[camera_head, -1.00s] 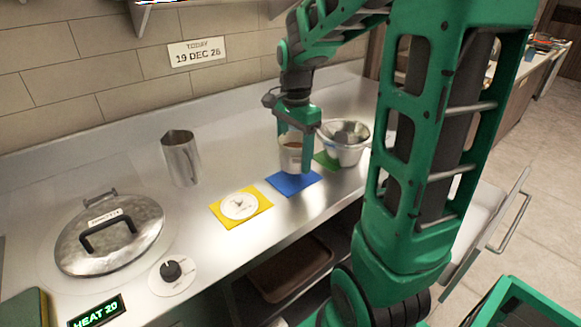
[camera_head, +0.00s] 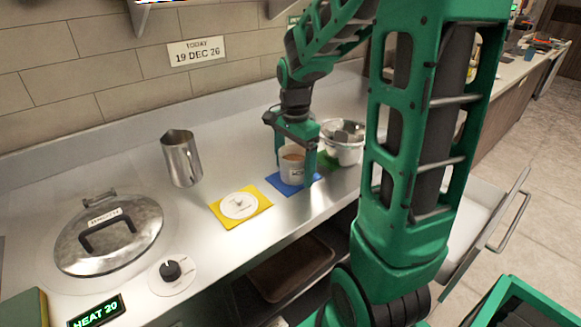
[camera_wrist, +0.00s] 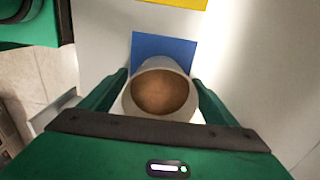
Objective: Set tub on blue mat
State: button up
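The tub (camera_head: 292,168) is a small pale cup with brown contents and dark marks on its side. It is upright over the blue mat (camera_head: 310,188) and looks to rest on it. The wrist view shows the tub (camera_wrist: 160,94) from above, with the blue mat (camera_wrist: 163,42) beyond it. My gripper (camera_head: 297,172) is low around the tub, one finger on each side. In the wrist view my gripper (camera_wrist: 160,85) looks slightly open, with narrow gaps beside the tub. The tub's base and part of the mat are hidden.
A yellow mat with a white disc (camera_head: 240,205) lies left of the blue mat. A metal bowl (camera_head: 343,145) on a green mat (camera_head: 328,162) stands close on the right. A metal pitcher (camera_head: 181,158), lidded pot (camera_head: 108,235) and knob (camera_head: 171,271) are further left. The counter's front edge is near.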

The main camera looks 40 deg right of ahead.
notch_tip(320, 180, up, 12)
jog(key=s+f+n, duration=0.4)
jog(key=s+n, duration=0.1)
jog(key=s, duration=0.5)
jog(key=s+f+n, duration=0.4)
jog(key=s+n, duration=0.2)
jog(key=s, duration=0.5)
jog(key=shift+a+f, duration=0.35)
jog(key=shift+a, duration=0.1)
jog(key=shift+w, duration=0.1)
